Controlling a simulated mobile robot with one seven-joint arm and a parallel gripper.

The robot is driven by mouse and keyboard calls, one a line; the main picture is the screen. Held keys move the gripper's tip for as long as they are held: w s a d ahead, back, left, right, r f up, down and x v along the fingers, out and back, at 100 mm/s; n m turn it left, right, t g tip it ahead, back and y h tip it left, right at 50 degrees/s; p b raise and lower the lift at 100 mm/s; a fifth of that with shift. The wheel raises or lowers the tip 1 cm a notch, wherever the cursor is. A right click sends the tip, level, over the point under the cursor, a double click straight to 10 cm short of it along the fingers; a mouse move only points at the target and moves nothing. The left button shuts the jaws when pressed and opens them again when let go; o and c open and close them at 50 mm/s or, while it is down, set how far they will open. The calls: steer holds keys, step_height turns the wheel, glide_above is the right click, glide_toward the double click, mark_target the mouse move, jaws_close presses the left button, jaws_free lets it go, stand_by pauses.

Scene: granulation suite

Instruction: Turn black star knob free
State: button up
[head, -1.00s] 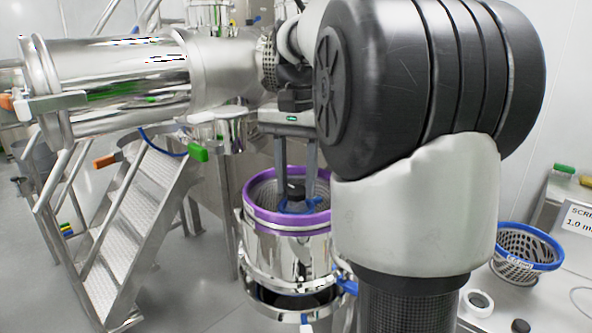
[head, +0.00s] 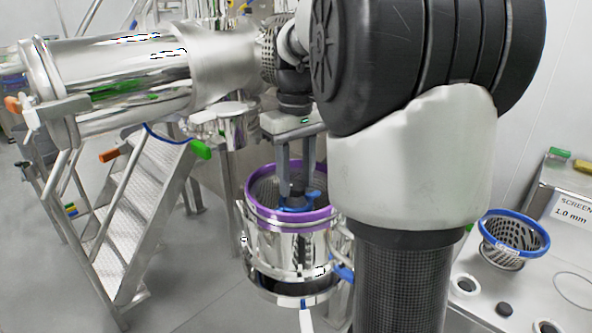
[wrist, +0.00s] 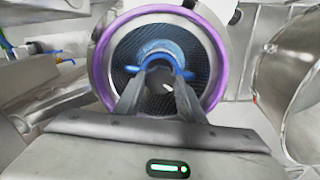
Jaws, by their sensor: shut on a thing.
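The black star knob (head: 298,188) sits at the centre of a round steel vessel, on top of a blue piece (head: 312,199) with side arms. My gripper (head: 297,191) reaches down inside the vessel's purple rim (head: 262,217), with its two fingers on either side of the knob. In the wrist view my gripper (wrist: 159,90) is shut on the knob (wrist: 160,92), a dark round shape between the fingertips. The blue piece (wrist: 186,74) shows behind it. The fingers partly hide the knob, so its star shape is hard to make out.
The purple rim and vessel wall surround my fingers closely. A large steel cylinder (head: 110,75) lies to the left, above metal steps (head: 140,210). On the right, a bench (head: 475,268) carries a blue-rimmed screen basket (head: 515,240) and a sign (head: 572,212).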

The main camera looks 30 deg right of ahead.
mark_target(296, 184)
steer(key=n+p, duration=0.1)
steer(key=n, duration=0.3)
steer(key=shift+r+n+p, duration=0.15)
steer(key=shift+n+p, duration=0.15)
steer(key=shift+p, duration=0.1)
steer(key=n+p, duration=0.1)
steer(key=n, duration=0.4)
steer(key=shift+p, duration=0.4)
steer(key=n+p, duration=0.1)
steer(key=n, duration=0.4)
steer(key=shift+n, duration=0.4)
steer(key=shift+w+n+p, duration=0.1)
steer(key=shift+n+p, duration=0.6)
steer(key=shift+n, duration=1.3)
steer(key=o, duration=1)
steer(key=shift+o, duration=0.2)
step_height(296, 184, up, 17)
steer(key=p, duration=0.1)
